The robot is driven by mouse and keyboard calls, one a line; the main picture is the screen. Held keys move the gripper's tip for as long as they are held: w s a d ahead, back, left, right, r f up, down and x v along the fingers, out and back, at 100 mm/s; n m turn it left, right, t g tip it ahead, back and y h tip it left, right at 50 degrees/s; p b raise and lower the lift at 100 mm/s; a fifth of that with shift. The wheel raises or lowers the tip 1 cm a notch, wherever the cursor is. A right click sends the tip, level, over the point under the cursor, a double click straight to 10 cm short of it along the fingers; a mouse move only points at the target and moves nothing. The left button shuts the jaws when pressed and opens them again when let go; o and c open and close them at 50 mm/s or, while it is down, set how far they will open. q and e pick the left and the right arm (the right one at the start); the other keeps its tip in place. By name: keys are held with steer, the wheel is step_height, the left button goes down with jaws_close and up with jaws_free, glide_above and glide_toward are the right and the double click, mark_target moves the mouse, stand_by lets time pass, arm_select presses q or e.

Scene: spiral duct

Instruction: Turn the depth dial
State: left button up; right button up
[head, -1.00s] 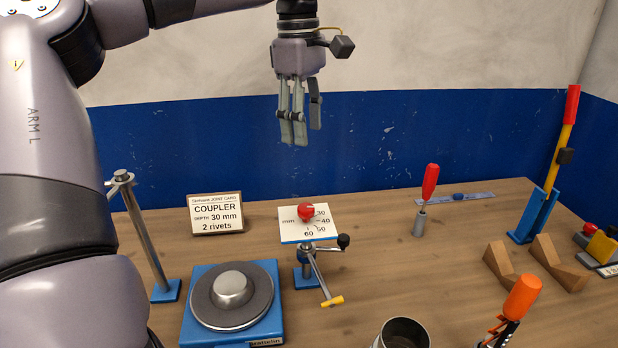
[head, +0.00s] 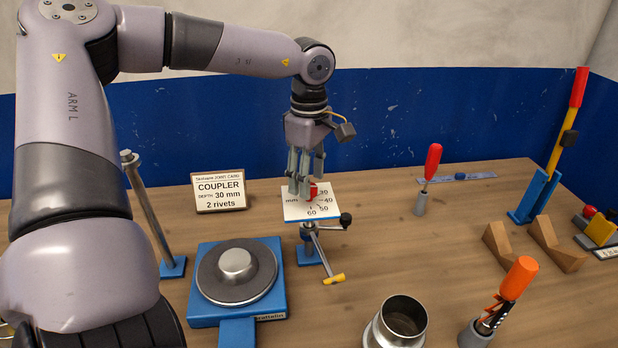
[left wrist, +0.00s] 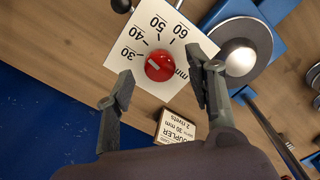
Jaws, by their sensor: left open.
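The depth dial is a red knob (head: 313,191) on a white scale plate (head: 293,209) marked in mm, on a small blue-footed stand. In the left wrist view the knob (left wrist: 159,66) shows with the numbers 30, 40, 50 and 60 on the plate (left wrist: 182,62). A short white mark is on the knob; its exact reading is hard to tell. My left gripper (head: 300,188) points down at the dial, partly covering it in the head view. In the left wrist view the open fingers (left wrist: 160,62) are on either side of the knob, apart from it.
A card (head: 220,191) behind reads COUPLER, depth 30 mm, 2 rivets. A blue-based turntable (head: 203,313) and a post (head: 150,215) stand left. A metal duct (head: 402,318), an orange-handled tool (head: 519,278), wooden V-blocks (head: 555,246) and a red-handled tool (head: 432,163) are right.

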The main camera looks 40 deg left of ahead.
arm_select(q)
steer(key=shift+f, duration=0.85)
steer(key=shift+c, duration=0.3)
steer(key=c, duration=1.1)
